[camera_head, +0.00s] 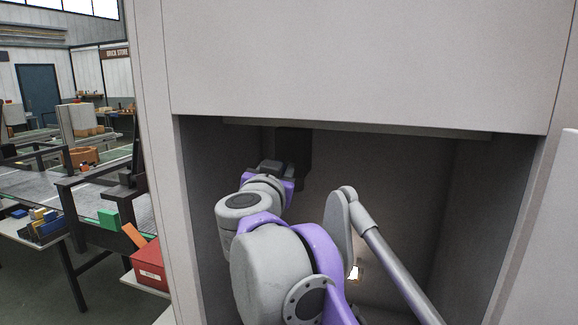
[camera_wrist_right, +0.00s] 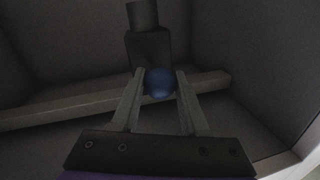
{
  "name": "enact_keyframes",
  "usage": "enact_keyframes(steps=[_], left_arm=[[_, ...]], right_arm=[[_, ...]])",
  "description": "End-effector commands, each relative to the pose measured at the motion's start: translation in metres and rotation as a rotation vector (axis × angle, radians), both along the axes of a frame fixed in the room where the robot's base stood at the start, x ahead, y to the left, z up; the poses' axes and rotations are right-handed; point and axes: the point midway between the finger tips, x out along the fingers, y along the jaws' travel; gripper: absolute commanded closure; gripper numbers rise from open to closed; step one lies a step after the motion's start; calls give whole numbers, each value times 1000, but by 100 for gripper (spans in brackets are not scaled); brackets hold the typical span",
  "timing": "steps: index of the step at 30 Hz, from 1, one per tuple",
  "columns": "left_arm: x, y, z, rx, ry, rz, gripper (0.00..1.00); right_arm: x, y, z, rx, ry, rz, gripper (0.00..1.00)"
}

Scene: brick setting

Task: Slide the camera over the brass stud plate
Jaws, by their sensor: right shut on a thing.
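My right gripper (camera_wrist_right: 160,80) shows in the right wrist view, its two fingers on either side of a blue round knob (camera_wrist_right: 159,84) and shut on it. Just beyond the knob stands a dark block with a cylinder on top (camera_wrist_right: 148,45), possibly the camera; I cannot tell if the knob is part of it. In the head view my right arm reaches into a grey cabinet recess, towards a dark upright block (camera_head: 294,146) at the back left. The fingertips are hidden there. I cannot make out a brass stud plate. My left gripper is out of view.
The recess has a left wall (camera_head: 205,200), a right wall (camera_head: 490,200) and a top panel (camera_head: 360,60) close above my arm. A pale beam (camera_wrist_right: 60,110) crosses behind the fingers. Outside on the left are a red box (camera_head: 150,264) and workbenches.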

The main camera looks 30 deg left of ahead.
Motion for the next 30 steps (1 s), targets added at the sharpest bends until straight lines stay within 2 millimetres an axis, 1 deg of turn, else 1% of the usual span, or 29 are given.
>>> enact_keyframes(steps=[1, 11, 12, 16, 25, 28, 30], left_arm=[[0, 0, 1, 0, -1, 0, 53], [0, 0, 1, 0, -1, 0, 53], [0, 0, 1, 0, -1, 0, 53], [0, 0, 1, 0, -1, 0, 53], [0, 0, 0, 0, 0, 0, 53], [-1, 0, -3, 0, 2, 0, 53], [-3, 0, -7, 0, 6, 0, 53]], right_arm=[[-2, 3, 2, -2, -4, 8, 100], [-3, 4, 2, -2, -5, 11, 100], [-3, 4, 2, -1, -4, 11, 51], [-3, 4, 2, -1, -4, 10, 27], [-3, 3, 1, 0, -2, 7, 27], [-9, 0, 0, -1, -1, 8, 27], [-17, -5, -1, 0, 0, 8, 27]])
